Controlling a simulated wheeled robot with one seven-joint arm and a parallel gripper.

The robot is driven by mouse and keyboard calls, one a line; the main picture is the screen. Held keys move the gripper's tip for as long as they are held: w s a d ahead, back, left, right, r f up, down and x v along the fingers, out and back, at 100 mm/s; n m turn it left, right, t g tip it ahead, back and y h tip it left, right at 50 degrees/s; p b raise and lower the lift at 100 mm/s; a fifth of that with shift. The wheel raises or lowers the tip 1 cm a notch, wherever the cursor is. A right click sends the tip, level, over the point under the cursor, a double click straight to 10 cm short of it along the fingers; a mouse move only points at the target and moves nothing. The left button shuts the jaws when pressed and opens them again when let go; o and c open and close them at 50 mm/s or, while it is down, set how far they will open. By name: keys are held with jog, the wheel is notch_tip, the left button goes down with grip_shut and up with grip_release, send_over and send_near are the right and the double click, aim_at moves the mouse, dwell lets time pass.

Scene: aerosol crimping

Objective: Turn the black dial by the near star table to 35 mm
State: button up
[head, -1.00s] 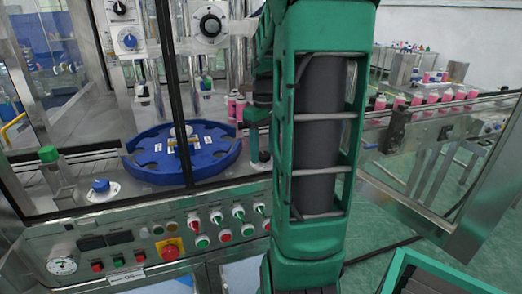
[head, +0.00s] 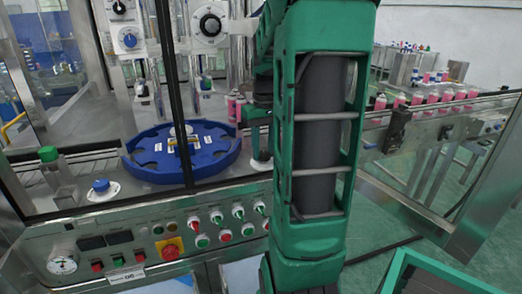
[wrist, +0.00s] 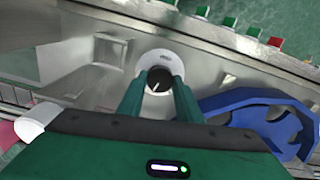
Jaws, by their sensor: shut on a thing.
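The black dial (wrist: 158,79) shows in the wrist view, with a white pointer line on its top and a pale round scale plate (wrist: 155,59) around it. The scale's figures are too small to read. My gripper (wrist: 160,82) is shut on the dial, one green finger on each side of it. The blue star table (head: 182,153) lies to the left of my arm in the head view, and its edge shows at the right of the wrist view (wrist: 262,97). In the head view my arm hides the dial.
The front panel with several buttons and switches (head: 228,234) runs below the machine deck. A blue knob (head: 101,186) and a green-capped post (head: 48,155) stand on the deck at left. Pink cans (head: 235,107) stand behind the star table. A conveyor of pink bottles is at right.

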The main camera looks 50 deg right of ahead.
aim_at(263, 154)
jog(key=m, duration=0.6)
jog(key=shift+m, duration=0.3)
dwell(0.4)
jog(key=o, duration=1)
jog(key=shift+o, duration=0.2)
notch_tip(263, 154, up, 11)
jog(key=shift+f, duration=0.1)
